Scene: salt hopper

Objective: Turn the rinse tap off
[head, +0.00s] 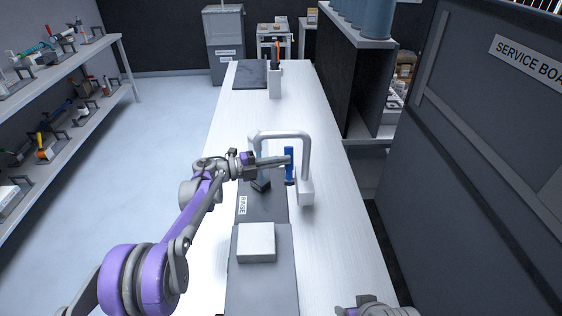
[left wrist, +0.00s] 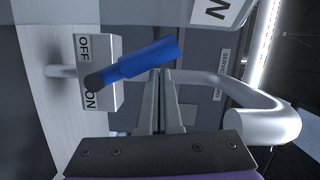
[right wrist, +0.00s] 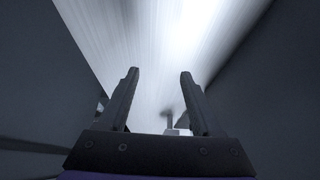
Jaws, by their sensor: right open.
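The rinse tap is a grey arched pipe (head: 282,134) rising from a pale block (head: 305,190) on the long counter. Its blue lever (head: 289,165) stands roughly upright beside the pipe; the left wrist view shows the lever (left wrist: 145,58) against a plate (left wrist: 112,48) lettered OFF and ON, its dark pivot end nearer ON. My left gripper (head: 287,160) has its fingertips at the lever. In the left wrist view its fingers (left wrist: 160,73) are together just beside the lever, with nothing seen between them; contact is unclear. My right gripper (right wrist: 158,76) is open and empty.
A label reading RINSE (head: 242,205) lies left of the tap, near a small dark object (head: 261,185). A pale block (head: 256,242) sits on the near grey mat (head: 262,285). A dark service board (head: 490,150) stands close on the right. The far counter is mostly clear.

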